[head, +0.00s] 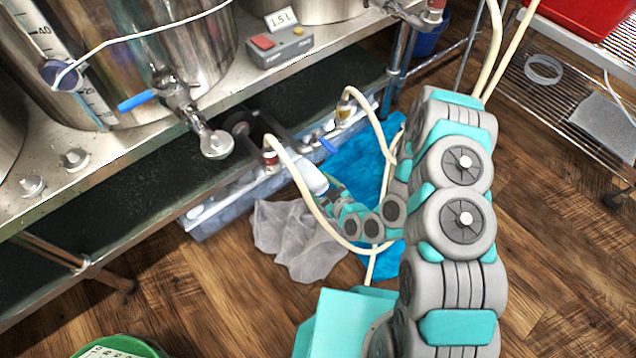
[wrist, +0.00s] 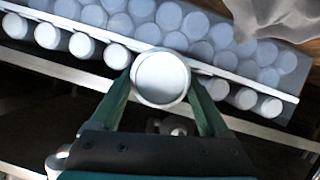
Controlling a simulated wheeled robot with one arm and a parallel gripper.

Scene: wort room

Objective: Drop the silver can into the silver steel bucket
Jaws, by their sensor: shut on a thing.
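In the wrist view my gripper (wrist: 160,88) has its two green fingers on either side of a round, pale silver can (wrist: 161,78), shut on it. The can's round end faces the camera. In the head view my arm bends down and left beneath the steel table, and a pale, rounded object (head: 312,179), apparently the can, shows at its end. The fingers are too small to make out there. I cannot pick out a silver steel bucket for certain in either view.
A clear bin (head: 210,222) of pale cylinders stands under the table, beside my gripper. Large steel kettles (head: 150,60) with valves stand on the table (head: 110,155). Cream hoses (head: 310,200) hang near my arm. Grey cloth (head: 298,240) and blue sheet (head: 350,165) lie on the wooden floor.

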